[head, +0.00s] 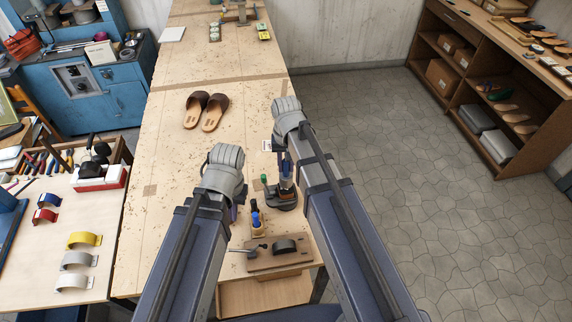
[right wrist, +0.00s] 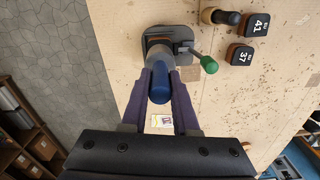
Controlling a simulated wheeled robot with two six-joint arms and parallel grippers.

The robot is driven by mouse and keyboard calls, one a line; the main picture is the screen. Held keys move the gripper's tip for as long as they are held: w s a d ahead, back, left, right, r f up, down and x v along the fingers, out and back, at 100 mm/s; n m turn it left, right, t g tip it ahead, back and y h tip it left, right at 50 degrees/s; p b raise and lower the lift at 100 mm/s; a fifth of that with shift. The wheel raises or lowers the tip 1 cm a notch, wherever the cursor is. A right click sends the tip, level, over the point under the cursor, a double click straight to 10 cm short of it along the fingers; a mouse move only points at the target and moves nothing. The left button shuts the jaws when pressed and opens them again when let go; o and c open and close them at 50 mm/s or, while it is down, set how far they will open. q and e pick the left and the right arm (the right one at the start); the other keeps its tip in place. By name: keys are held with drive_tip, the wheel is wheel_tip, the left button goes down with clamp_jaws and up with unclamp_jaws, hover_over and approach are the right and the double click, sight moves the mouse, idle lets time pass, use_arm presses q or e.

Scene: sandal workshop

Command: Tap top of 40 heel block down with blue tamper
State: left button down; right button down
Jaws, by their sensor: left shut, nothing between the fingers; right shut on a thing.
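My right gripper (right wrist: 161,103) is shut on the blue tamper (right wrist: 160,84), its fingers on both sides of it. The tamper stands over a dark clamp-like fixture (right wrist: 172,38) with a green-knobbed lever (right wrist: 208,63). The fixture also shows in the head view (head: 286,202), under my right gripper (head: 285,166). I cannot make out the 40 heel block; the tamper and fixture hide that spot, so contact cannot be told. Blocks marked 41 (right wrist: 257,24) and 37 (right wrist: 239,54) lie beside the fixture. My left gripper (head: 233,213) is shut and empty, mostly hidden by its wrist.
A blue-handled tool (head: 256,219) stands left of the fixture. A wooden board (head: 265,261) with a dark curved piece lies nearer. Brown sandals (head: 212,112) lie farther back on the bench (head: 165,160). The bench between is mostly clear.

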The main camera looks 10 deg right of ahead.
sight(286, 172)
wheel_tip(286, 172, down, 3)
drive_tip(key=b, duration=0.2)
drive_tip(key=shift+r+b, duration=0.1)
drive_tip(key=shift+b, duration=0.3)
wheel_tip(286, 172, up, 3)
drive_tip(key=p, duration=0.3)
drive_tip(key=shift+r, duration=0.1)
wheel_tip(286, 172, down, 4)
drive_tip(key=b, duration=0.3)
drive_tip(key=shift+b, duration=0.4)
wheel_tip(286, 172, up, 8)
drive_tip(key=p, duration=0.8)
drive_tip(key=shift+f, duration=0.2)
